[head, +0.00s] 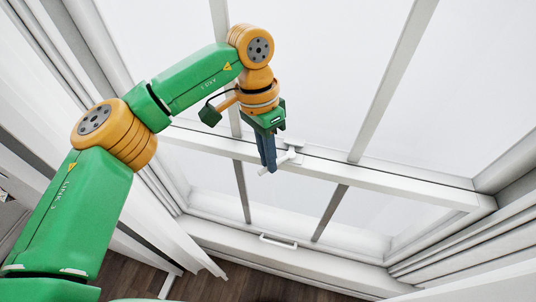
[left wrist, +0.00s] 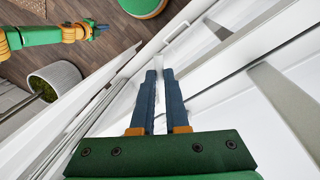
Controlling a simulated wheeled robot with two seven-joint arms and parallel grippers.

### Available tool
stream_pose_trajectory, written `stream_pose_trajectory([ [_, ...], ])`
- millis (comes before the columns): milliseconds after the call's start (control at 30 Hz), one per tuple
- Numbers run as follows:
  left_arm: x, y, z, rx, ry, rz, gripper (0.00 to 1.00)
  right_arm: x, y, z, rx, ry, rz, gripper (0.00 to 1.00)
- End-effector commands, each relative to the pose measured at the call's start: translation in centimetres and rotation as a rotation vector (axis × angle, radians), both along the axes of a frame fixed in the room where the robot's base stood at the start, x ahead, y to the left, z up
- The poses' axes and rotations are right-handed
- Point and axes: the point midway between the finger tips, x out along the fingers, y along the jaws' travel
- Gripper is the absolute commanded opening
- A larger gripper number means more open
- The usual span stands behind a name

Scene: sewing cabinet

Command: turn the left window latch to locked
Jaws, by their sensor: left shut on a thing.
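The left window latch (head: 288,157) is a small white fitting on the white rail where the upper and lower sashes meet, in the head view. Its lever juts out from the rail toward the lower left. My left gripper (head: 269,168) points down from above, its dark blue fingers shut on the lever and hiding part of it. In the left wrist view the left fingertips (left wrist: 159,75) are close together, and the latch is hard to make out against the white frame. My right gripper (left wrist: 100,30) shows small at the upper left there; its opening is too small to judge.
The meeting rail (head: 400,185) runs rightward from the latch. A white pull handle (head: 278,241) is on the lower sash's bottom rail. A potted plant's pale pot (left wrist: 58,82) stands on the wooden floor (left wrist: 100,60). White trim lines both window sides.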

Motion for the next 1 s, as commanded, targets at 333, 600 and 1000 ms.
stream_pose_trajectory([
  [333, 0.0, 0.0, 0.0, -0.001, 0.0, 0.001, 0.42, 0.0, 0.0, 0.0, 0.0, 0.0, 0.0, 0.0],
  [600, 0.0, -0.1, 1.5, -0.004, -0.002, 0.002, 0.42, 0.0, 0.0, -0.5, 0.0, 0.0, 0.0, 0.0],
  [1000, -6.7, -0.3, 9.4, -0.001, -0.01, -0.004, 0.42, 0.0, 0.0, -2.4, 0.0, 0.0, 0.0, 0.0],
])
